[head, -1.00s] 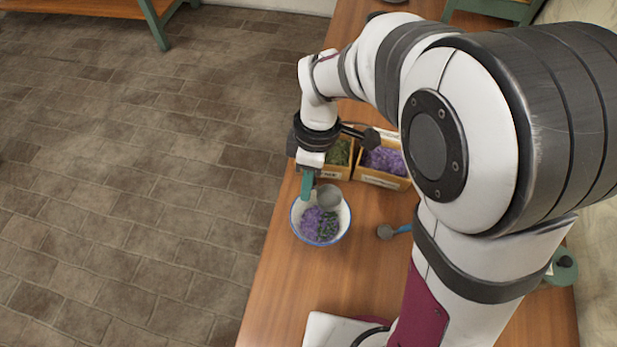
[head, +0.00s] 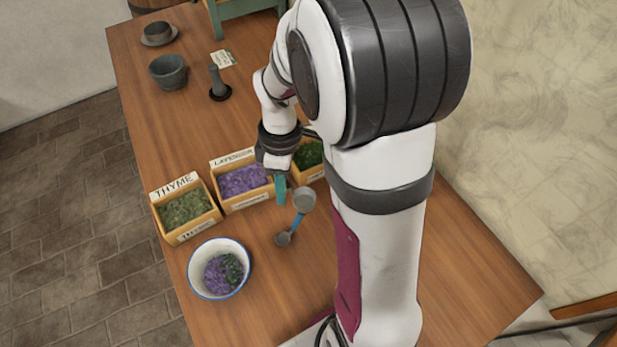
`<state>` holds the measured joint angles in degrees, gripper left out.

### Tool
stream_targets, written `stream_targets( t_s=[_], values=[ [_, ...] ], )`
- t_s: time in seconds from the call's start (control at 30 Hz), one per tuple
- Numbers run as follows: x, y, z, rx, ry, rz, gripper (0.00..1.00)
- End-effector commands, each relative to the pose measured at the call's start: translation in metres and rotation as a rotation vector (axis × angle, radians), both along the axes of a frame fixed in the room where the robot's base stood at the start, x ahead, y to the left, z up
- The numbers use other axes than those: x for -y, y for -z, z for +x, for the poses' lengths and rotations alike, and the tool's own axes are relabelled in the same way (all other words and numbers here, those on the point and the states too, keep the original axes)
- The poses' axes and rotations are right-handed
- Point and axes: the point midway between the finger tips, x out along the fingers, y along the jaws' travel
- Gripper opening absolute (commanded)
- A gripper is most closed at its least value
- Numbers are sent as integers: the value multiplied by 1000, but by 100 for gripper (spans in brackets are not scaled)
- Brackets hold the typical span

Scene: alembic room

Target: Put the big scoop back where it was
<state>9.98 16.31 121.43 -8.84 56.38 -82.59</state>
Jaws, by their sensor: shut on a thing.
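My gripper (head: 277,170) is shut on the teal handle of the big scoop (head: 304,199), beside the lavender box. The scoop's grey cup is to the right of the handle. The cup appears above the table, though its exact height cannot be told. A smaller scoop with a blue handle (head: 298,221) and grey cup lies on the table just below it in the picture, partly overlapped by the big scoop's cup. The white bowl (head: 193,282) with a blue rim stands at the left front and holds purple and dark green herbs.
A thyme box (head: 186,238), a lavender box (head: 266,196) and a box of dark green herb (head: 309,155), partly behind my arm, stand in a row. The table's front middle is clear.

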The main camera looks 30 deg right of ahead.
Motion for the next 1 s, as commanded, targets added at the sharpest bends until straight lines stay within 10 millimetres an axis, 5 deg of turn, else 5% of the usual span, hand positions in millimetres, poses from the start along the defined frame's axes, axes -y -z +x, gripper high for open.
stream_targets(
  t_s=[0.1,0.2,0.4,0.53,0.83,1.0],
  values=[
    [72,3,-23,2,243,1,0],
    [117,5,-51,2,418,2,0],
    [162,8,-90,4,614,1,0],
    [157,18,-83,1,637,3,0],
    [108,70,-12,2,635,1,0],
    [100,90,0,-1,638,2,0]
  ],
)
